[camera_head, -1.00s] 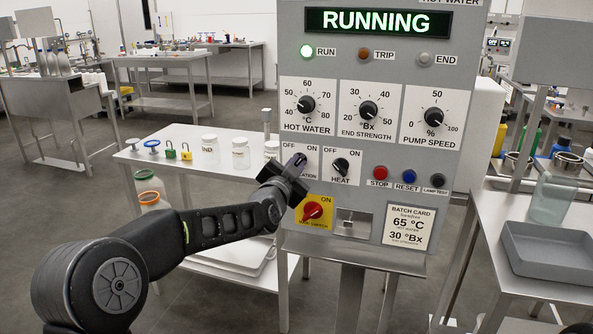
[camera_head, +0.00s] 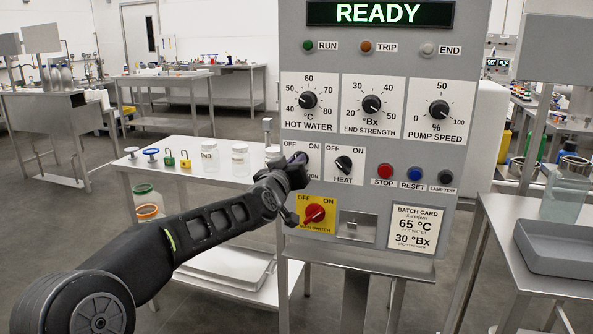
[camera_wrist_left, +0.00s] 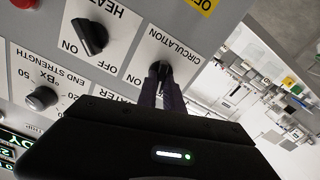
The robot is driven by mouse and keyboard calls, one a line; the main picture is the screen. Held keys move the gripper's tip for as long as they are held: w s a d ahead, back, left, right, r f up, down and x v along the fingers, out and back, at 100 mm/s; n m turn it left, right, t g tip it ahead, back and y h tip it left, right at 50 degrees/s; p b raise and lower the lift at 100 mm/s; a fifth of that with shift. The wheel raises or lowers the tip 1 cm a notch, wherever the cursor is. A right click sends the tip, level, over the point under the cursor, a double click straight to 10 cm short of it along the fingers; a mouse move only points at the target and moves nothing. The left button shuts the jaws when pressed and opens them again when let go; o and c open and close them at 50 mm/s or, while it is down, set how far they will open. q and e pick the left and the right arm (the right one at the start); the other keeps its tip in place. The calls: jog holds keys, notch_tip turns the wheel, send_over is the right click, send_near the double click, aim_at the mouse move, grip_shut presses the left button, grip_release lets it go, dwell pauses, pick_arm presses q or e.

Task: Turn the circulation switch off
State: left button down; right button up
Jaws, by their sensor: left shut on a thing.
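The circulation switch (camera_wrist_left: 158,72) is a black knob on a white OFF/ON plate; the left wrist view shows it upside down. My left gripper (camera_head: 298,160) is shut on this knob and hides most of it in the head view. In the left wrist view the gripper's dark fingers (camera_wrist_left: 162,88) close around the knob. The display (camera_head: 380,12) at the top of the grey panel reads READY. The RUN lamp (camera_head: 308,46) is dark green and looks unlit. My right gripper is not in view.
The heat switch (camera_head: 344,164) sits just right of the circulation switch. The red main switch (camera_head: 314,213) on yellow is below. STOP (camera_head: 384,171) and RESET (camera_head: 414,173) buttons are to the right. A side table (camera_head: 200,186) with jars stands left behind my arm.

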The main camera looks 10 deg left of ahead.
pick_arm(q)
jog(key=n+b, duration=0.2)
jog(key=n, duration=0.3)
jog(key=shift+a+f, duration=0.1)
jog(key=shift+n, duration=0.3)
jog(key=c, duration=1.5)
grip_release()
jog(key=shift+s, duration=0.1)
jog(key=s, duration=0.2)
jog(key=s+b, duration=0.1)
jog(key=s, duration=0.4)
jog(key=shift+s+a, duration=0.25)
jog(key=shift+s, duration=0.05)
